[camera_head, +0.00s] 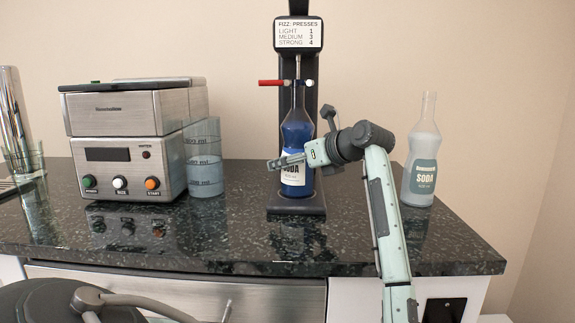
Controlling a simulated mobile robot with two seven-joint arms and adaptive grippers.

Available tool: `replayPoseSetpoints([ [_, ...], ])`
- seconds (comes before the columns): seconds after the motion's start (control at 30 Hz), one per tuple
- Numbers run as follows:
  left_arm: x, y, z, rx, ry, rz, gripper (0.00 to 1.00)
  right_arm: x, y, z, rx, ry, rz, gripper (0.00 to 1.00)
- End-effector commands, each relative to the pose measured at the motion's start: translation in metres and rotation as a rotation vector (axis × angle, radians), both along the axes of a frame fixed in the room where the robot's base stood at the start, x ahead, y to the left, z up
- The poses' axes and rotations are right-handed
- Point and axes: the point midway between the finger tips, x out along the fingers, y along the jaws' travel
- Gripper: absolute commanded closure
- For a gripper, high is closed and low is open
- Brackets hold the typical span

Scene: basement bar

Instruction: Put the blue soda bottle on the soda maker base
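The blue soda bottle (297,130) stands upright on the soda maker base (297,207), under the nozzle and in front of the black column. Its top is close to the nozzle; I cannot tell if they touch. My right gripper (284,162) reaches in from the right at the height of the bottle's label. Its visible finger parts cross in front of the bottle. Whether another finger is behind the bottle is hidden, so I cannot tell if it grips. My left gripper is not in view.
A clear soda bottle (423,150) stands to the right, behind my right arm. The dark counter's front (215,240) is clear.

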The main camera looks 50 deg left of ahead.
Motion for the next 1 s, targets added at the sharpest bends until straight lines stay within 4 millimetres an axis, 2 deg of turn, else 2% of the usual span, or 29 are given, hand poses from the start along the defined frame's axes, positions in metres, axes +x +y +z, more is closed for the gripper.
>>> replayPoseSetpoints([
  [0.03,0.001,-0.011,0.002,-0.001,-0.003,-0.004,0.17,0.009,-0.001,0.012,-0.005,-0.025,0.003,0.60],
  [0.1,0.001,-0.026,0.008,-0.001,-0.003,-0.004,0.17,0.012,-0.001,0.021,-0.009,-0.034,0.004,0.60],
  [0.3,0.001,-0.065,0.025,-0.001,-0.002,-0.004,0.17,0.013,-0.001,0.036,-0.017,-0.040,0.004,0.60],
  [0.43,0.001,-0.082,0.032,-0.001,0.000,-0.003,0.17,0.012,-0.001,0.042,-0.019,-0.041,0.003,0.60],
  [0.63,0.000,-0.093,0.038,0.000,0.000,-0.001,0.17,0.012,-0.001,0.047,-0.020,-0.042,0.003,0.60],
  [1.0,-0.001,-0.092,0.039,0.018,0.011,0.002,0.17,0.012,-0.001,0.047,-0.020,-0.041,0.003,0.60],
])
